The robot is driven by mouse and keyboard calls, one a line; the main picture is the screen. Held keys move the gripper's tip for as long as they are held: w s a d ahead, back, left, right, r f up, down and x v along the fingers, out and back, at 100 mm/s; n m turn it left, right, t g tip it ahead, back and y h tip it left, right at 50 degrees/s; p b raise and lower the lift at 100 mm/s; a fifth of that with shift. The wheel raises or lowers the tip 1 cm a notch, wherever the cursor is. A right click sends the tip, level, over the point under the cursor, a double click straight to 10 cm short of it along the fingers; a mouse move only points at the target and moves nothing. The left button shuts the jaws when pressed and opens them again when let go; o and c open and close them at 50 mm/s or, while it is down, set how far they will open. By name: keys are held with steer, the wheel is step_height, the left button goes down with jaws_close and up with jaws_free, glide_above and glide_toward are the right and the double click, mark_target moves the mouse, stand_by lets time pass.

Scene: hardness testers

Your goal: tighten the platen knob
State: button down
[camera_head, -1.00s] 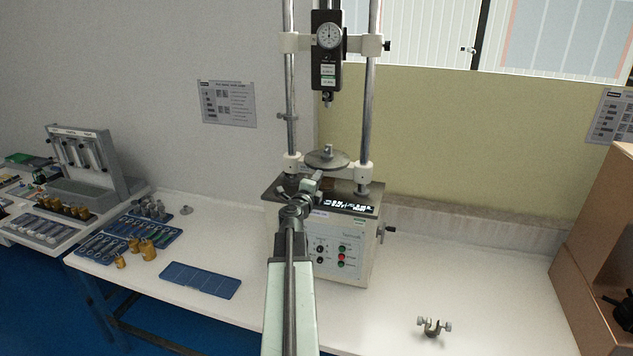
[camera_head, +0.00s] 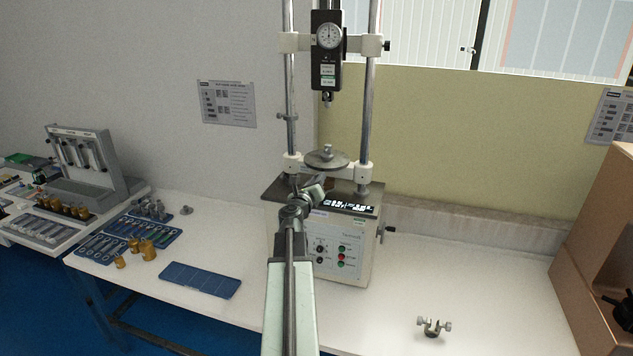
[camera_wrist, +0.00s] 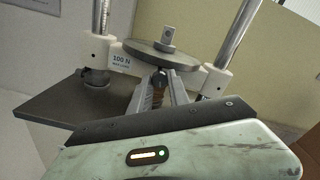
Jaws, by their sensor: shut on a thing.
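The tester's round platen (camera_head: 326,161) sits low between the two steel columns, with a small metal stub on top. In the wrist view the platen (camera_wrist: 190,60) is just beyond my gripper. My gripper (camera_wrist: 161,84) is shut on the platen knob (camera_wrist: 158,80), a small dark and brown piece between the fingers just under the platen's near edge. The knob is mostly hidden by the fingers. In the head view my gripper (camera_head: 312,190) is in front of the platen, over the tester's base, and my wrist hides the knob.
The force gauge (camera_head: 328,45) hangs above the platen. A small clamp fitting (camera_head: 433,327) lies on the bench at right. A blue tray (camera_head: 200,279), brass weights (camera_head: 148,249) and a grey rack (camera_head: 85,160) are at left. A brown box (camera_head: 600,240) stands far right.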

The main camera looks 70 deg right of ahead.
steer(key=shift+m, duration=1.1)
steer(key=c, duration=1.2)
jaws_free()
steer(key=shift+c, duration=0.2)
steer(key=a, duration=0.7)
steer(key=shift+s+a, duration=0.2)
steer(key=shift+a, duration=0.2)
